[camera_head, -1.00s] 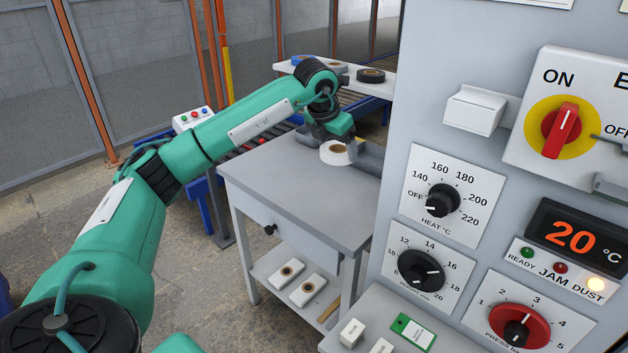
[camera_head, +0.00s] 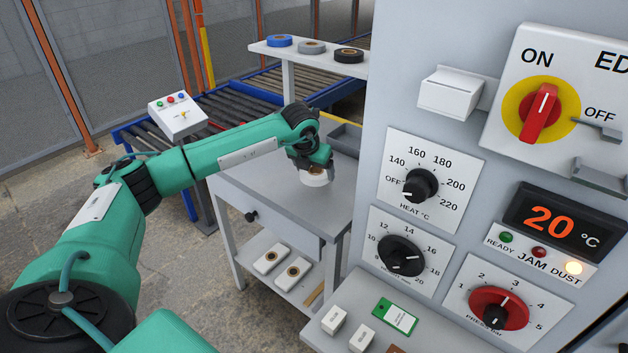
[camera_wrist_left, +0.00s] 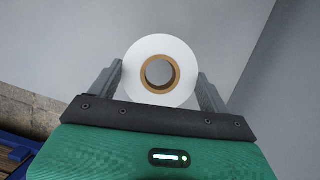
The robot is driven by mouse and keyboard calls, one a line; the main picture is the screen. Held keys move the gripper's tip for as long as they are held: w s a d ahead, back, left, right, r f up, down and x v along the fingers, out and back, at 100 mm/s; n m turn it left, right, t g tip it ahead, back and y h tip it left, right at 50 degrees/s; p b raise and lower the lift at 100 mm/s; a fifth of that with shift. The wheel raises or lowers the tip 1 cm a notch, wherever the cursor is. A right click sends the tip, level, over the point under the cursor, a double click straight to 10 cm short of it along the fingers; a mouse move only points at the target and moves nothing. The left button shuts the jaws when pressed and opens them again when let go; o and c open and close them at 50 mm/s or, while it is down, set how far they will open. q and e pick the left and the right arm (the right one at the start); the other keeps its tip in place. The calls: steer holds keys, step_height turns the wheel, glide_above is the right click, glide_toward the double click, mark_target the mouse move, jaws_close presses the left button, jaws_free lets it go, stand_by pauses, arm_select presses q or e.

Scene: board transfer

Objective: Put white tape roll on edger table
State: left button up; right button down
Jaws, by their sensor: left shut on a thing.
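The white tape roll (camera_head: 315,178), with a brown core, is between the fingers of my left gripper (camera_head: 315,168), over the right part of the grey edger table (camera_head: 262,193). In the left wrist view the white tape roll (camera_wrist_left: 160,48) sits between the two grey fingers of my left gripper (camera_wrist_left: 161,85), core facing the camera. The gripper is shut on it. I cannot tell whether the roll touches the tabletop. My right gripper is not in view.
A grey tray (camera_head: 346,138) lies at the table's back right. A shelf (camera_head: 272,50) behind holds blue, grey and black rolls. The edger panel (camera_head: 375,165) stands close on the right. A roller conveyor (camera_head: 250,98) runs behind. The table's left part is clear.

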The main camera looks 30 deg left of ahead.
mark_target(314, 192)
arm_select(q)
step_height(314, 192, down, 4)
steer(key=shift+r, duration=0.1)
steer(key=shift+f, duration=0.4)
steer(key=o, duration=0.6)
steer(key=shift+f, duration=0.1)
steer(key=o, duration=0.4)
